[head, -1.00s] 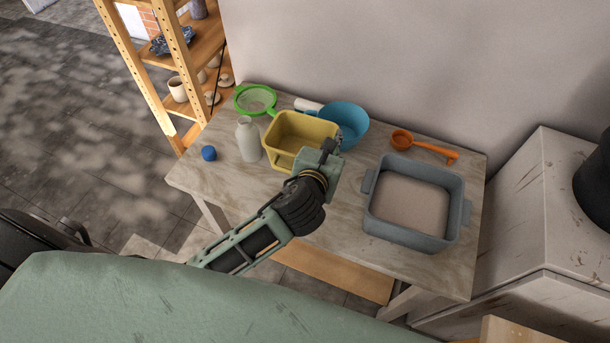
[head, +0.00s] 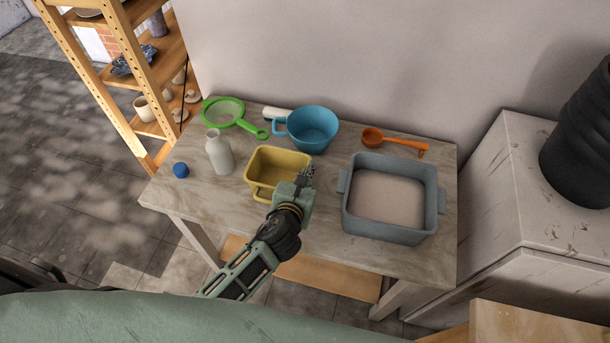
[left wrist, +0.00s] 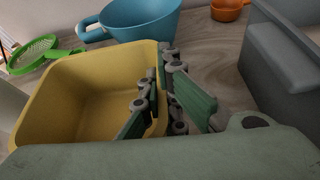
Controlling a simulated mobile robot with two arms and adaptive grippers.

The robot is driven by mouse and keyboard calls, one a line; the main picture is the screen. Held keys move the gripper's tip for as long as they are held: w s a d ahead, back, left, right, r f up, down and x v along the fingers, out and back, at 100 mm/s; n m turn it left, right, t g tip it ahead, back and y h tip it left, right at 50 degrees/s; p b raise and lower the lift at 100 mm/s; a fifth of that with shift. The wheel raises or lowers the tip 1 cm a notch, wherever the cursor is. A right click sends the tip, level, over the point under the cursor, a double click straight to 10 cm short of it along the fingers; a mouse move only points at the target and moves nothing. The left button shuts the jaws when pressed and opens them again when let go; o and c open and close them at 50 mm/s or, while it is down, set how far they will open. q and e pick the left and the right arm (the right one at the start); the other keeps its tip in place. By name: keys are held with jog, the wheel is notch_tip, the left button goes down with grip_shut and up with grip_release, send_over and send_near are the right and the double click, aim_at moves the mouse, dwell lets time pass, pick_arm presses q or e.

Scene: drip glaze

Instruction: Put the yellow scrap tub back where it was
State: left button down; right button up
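The yellow scrap tub (head: 264,184) is near the middle of the table, between the pale bottle and the grey tray. My left gripper (head: 308,177) is at the tub's right side. In the left wrist view the gripper (left wrist: 158,82) has one finger inside the yellow tub (left wrist: 60,90) and one outside, with the tub's wall pinched between them. The tub looks upright and I see nothing in its visible interior. I cannot tell whether its base touches the table. My right gripper is in neither view.
The table (head: 330,258) also holds a blue ball (head: 181,170), a pale bottle (head: 219,152), a green sieve (head: 224,112), a blue jug (head: 313,130), an orange ladle (head: 373,137) and a grey tray (head: 388,228). Bare tabletop lies in front of the tub.

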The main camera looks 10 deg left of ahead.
pick_arm(q)
jog(key=shift+a+f, duration=0.1)
jog(key=c, duration=2)
grip_release()
jog(key=shift+r, duration=0.2)
jog(key=v, duration=1.2)
jog(key=shift+b, duration=0.3)
